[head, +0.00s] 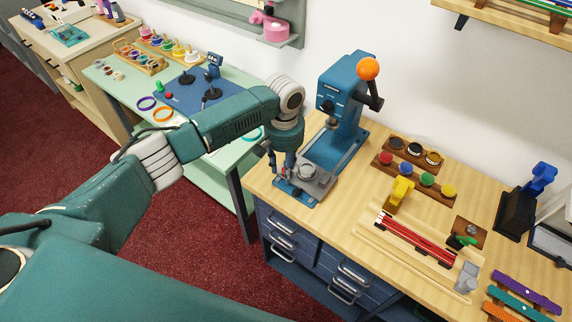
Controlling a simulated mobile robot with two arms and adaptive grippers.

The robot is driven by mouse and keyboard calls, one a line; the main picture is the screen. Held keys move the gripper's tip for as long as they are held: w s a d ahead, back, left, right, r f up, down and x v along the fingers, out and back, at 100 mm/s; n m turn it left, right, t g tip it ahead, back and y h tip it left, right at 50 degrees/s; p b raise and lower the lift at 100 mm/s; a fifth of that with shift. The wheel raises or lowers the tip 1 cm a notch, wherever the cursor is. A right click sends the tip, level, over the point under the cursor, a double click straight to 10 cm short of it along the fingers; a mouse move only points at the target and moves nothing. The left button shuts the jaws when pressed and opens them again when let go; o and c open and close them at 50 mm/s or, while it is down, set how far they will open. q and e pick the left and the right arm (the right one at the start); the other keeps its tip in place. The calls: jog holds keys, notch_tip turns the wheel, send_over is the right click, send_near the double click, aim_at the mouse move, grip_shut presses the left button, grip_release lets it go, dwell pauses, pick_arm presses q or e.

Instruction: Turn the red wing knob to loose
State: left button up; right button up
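My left gripper (281,172) points down at the left side of a small fixture at the front edge of the wooden counter. The fixture has a blue base plate (308,201) and a grey block with a round grey disc (307,171). The gripper's fingers are small and dark here, and I cannot tell if they are open or touch anything. My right gripper is not in view.
A blue press (343,105) with an orange ball handle (368,69) stands just behind the fixture. To the right are racks of coloured pots (421,180), a yellow tool (400,191) and a tray of red strips (416,238). A pale green table (208,172) stands left.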

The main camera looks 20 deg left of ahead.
pick_arm(q)
jog(key=shift+a+r, duration=0.1)
jog(key=shift+w, duration=0.15)
jog(key=shift+r, duration=4)
